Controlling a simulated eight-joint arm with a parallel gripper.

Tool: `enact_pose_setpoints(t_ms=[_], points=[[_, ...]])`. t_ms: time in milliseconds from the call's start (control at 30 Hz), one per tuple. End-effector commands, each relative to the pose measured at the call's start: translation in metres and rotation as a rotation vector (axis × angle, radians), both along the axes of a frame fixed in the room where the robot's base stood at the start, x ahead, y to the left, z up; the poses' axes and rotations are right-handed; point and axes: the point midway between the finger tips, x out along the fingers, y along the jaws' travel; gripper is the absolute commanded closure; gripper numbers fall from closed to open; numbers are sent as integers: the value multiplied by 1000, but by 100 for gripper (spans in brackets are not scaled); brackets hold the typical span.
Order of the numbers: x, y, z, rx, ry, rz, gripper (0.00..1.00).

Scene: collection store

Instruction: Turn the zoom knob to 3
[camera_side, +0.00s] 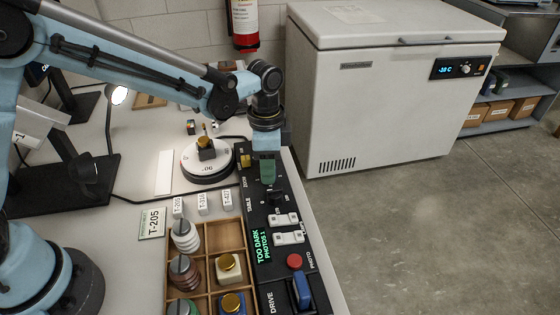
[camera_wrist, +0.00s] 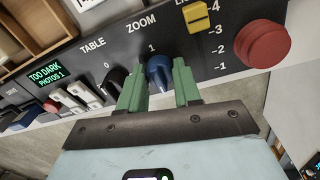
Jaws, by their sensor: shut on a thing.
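The zoom knob (camera_wrist: 159,72) is blue and sits below the ZOOM label on the dark control panel (camera_wrist: 215,58). A "1" shows just above it; the knob's pointer is hard to read. My gripper (camera_wrist: 159,82) has green fingers, one on each side of the knob, and is shut on it. In the side view my gripper (camera_side: 268,172) reaches down to the far part of the panel and hides the knob. The black table knob (camera_wrist: 116,80) is just left of my left finger, with a "0" above it.
A yellow slider (camera_wrist: 195,17) and a large red knob or button (camera_wrist: 263,42) are right of the zoom knob. White switches (camera_side: 286,220), a lit display (camera_side: 264,246) reading "TOO DARK PHOTOS 1", and a blue lever (camera_side: 302,291) line the panel. A turntable (camera_side: 190,162) stands left.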

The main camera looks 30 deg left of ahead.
Motion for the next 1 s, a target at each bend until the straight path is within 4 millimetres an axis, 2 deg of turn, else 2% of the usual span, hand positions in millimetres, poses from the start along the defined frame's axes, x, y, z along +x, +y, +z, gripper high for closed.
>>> enact_pose_setpoints(t_ms=[667,700,867,1000], points=[[0,0,1,0,1,-66,98],[0,0,1,0,1,-66,64],[0,0,1,0,0,-66,42],[0,0,0,0,0,-65,42]])
